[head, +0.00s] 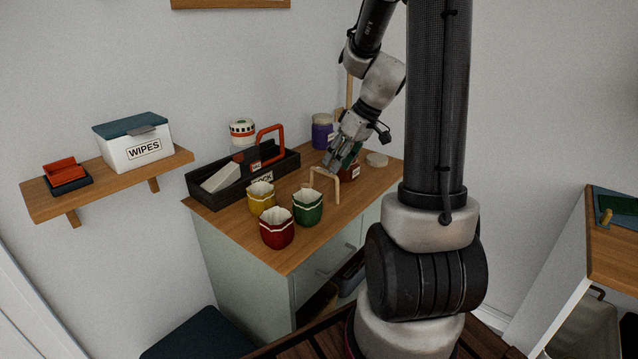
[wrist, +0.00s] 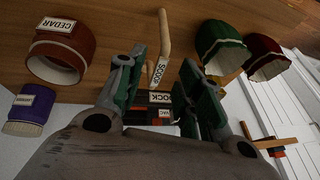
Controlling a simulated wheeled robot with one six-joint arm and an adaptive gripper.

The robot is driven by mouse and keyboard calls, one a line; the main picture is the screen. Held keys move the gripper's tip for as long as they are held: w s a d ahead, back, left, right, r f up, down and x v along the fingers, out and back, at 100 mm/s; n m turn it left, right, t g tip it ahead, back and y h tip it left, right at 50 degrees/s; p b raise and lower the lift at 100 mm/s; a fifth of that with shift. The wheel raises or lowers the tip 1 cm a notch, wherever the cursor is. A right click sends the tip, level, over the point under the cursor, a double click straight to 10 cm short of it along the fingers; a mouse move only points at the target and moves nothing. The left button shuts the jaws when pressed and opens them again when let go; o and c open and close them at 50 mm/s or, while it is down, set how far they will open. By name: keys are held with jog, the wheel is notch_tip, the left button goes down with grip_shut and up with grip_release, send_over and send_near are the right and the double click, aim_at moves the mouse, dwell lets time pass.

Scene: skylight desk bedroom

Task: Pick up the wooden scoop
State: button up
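A slim, pale wooden piece with a SCOOP label (wrist: 163,35) shows between my fingertips in the wrist view. In the head view the pale wooden piece (head: 326,173) stands as a bent frame on the cabinet top, behind the green cup. I cannot make out a scoop bowl. My gripper (head: 340,160) is just behind and right of it, above the cabinet top. In the wrist view my gripper (wrist: 162,75) is open, its green-padded fingers wide apart on both sides of the labelled piece, with nothing held.
Yellow (head: 261,198), red (head: 277,230) and green (head: 308,207) cups stand at the cabinet's front. A black tray (head: 228,191) with a red handle lies behind. A brown CEDAR jar (wrist: 62,50) and a purple jar (head: 322,131) are close to my gripper.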

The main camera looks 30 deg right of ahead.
aim_at(329, 175)
jog(key=x, duration=0.5)
jog(key=shift+w+a+f, duration=0.15)
jog(key=shift+w+f, duration=0.05)
jog(key=shift+f, duration=0.15)
jog(key=shift+c, duration=0.2)
grip_shut()
